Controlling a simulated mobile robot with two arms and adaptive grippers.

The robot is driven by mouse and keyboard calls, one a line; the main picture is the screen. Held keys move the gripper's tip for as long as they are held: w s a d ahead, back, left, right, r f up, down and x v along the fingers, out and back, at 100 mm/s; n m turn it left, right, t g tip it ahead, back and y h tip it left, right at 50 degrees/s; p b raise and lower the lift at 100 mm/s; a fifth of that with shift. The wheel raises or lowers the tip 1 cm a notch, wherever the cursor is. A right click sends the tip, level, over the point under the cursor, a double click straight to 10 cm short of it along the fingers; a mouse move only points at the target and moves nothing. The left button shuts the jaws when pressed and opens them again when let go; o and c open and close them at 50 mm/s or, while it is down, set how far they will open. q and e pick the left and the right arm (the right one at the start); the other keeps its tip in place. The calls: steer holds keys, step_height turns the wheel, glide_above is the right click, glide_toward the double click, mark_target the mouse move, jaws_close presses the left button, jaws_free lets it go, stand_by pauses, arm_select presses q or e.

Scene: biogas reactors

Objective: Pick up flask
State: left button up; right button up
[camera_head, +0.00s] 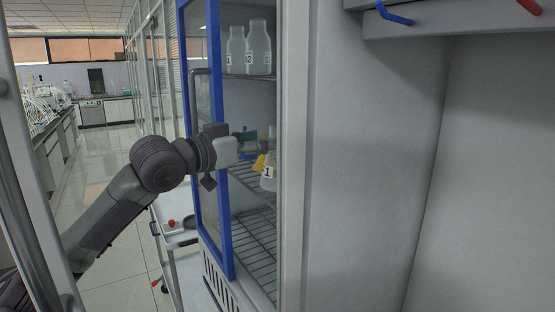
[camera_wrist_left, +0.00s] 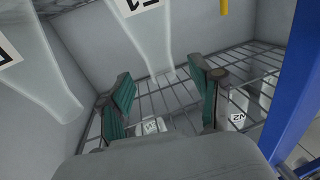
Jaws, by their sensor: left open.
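My left gripper (camera_head: 248,138) is inside the glass-doored cabinet, above and beside a translucent flask labelled 1 (camera_head: 268,180) on the middle wire shelf. The left wrist view appears upside down. In it, the green fingers of my left gripper (camera_wrist_left: 163,92) are apart with nothing held between them. The flask (camera_wrist_left: 142,40) shows beyond them, its neck pointing toward the gap. A second labelled flask (camera_wrist_left: 40,60) is at the left of that view. A yellow piece (camera_head: 261,163) is at the labelled flask's upper left in the head view. My right gripper is out of view.
The blue door frame (camera_head: 224,210) runs close by my left wrist; it also shows in the wrist view (camera_wrist_left: 292,90). Two bottles (camera_head: 248,50) stand on the upper shelf. A white trolley (camera_head: 178,238) is below left. A pale cabinet wall (camera_head: 370,150) fills the right.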

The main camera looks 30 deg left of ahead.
arm_select(q)
steer(key=p+x, duration=0.2)
steer(key=x, duration=0.2)
steer(key=shift+w+d+p, duration=0.1)
steer(key=shift+w+p, duration=0.05)
steer(key=shift+p, duration=0.25)
steer(key=shift+w+d+f, duration=0.1)
steer(key=shift+w, duration=0.3)
steer(key=shift+s, duration=0.2)
steer(key=shift+c, duration=0.4)
steer(key=c, duration=1.1)
jaws_close()
